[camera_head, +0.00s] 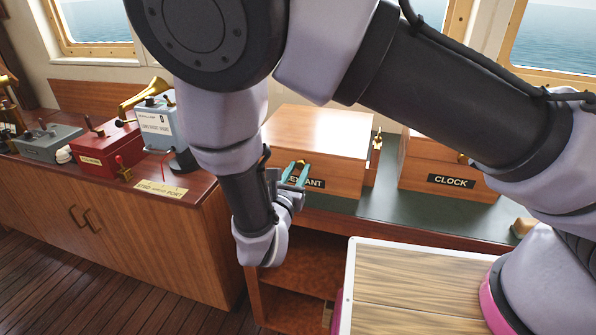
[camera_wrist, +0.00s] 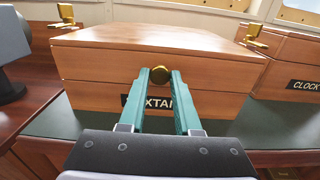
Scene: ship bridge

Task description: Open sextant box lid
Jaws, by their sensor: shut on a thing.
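The sextant box (camera_head: 318,138) is a wooden box with a dark label, standing on the green counter top left of the clock box. In the wrist view the sextant box (camera_wrist: 160,62) fills the middle, and its lid looks down on the lower part. A round brass knob (camera_wrist: 160,74) sits on the front of the lid. My gripper (camera_head: 297,172) is at the box front, and its teal fingers (camera_wrist: 160,80) are shut on the knob. The fingers cover part of the label. In the head view my arm hides the left part of the box.
The clock box (camera_head: 450,180) stands to the right, with a brass fitting (camera_head: 376,142) between the boxes. A red box (camera_head: 108,150) and a pale blue device (camera_head: 158,122) stand on the left cabinet. A wooden-topped surface (camera_head: 420,290) is in front at the lower right.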

